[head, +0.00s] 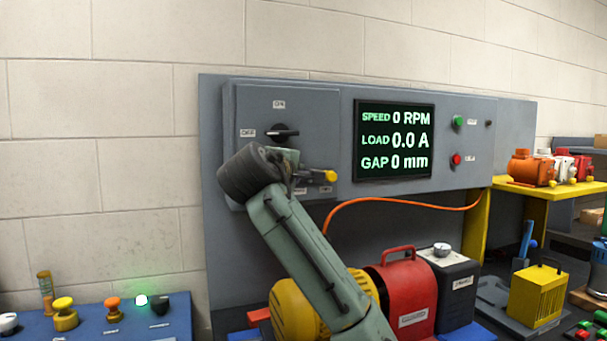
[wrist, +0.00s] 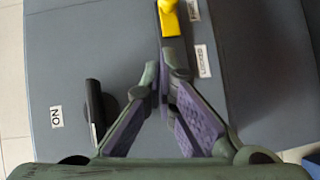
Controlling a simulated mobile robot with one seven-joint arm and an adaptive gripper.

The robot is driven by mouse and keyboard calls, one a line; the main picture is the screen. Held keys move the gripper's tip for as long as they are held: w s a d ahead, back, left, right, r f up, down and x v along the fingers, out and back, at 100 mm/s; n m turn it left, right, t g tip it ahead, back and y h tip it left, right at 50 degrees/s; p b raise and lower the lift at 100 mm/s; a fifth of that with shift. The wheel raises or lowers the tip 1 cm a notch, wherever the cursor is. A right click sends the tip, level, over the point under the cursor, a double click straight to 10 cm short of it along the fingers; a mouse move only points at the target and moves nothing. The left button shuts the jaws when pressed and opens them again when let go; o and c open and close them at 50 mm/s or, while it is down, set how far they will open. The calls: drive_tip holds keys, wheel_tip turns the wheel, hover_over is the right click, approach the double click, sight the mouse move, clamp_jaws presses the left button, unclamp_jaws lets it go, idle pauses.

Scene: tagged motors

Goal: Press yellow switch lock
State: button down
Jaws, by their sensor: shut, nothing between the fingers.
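The yellow switch lock (head: 329,176) is a small yellow knob on the lower right of the grey switch box (head: 250,100). In the wrist view the yellow lock (wrist: 168,18) is at the top, beyond my fingertips, with a white LOCKED label (wrist: 202,60) beside its slot. My gripper (head: 300,178) is just left of the lock in the head view. In the wrist view my gripper (wrist: 164,72) is shut and empty, its tips close to the lock's stem. I cannot tell whether they touch. The black rotary handle (head: 282,131) lies horizontal, with the OFF label on its left.
A screen (head: 395,140) reads 0 RPM, 0.0 A and 0 mm. Green (head: 458,121) and red (head: 456,159) buttons are on the right of the panel. An orange cable (head: 400,201) and a red motor (head: 407,290) are below. Open wall is at the left.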

drive_tip(key=b+v, duration=0.2)
drive_tip(key=v, duration=0.5)
drive_tip(key=shift+d+f, duration=0.15)
drive_tip(key=shift+f, duration=0.15)
drive_tip(key=shift+s, duration=0.1)
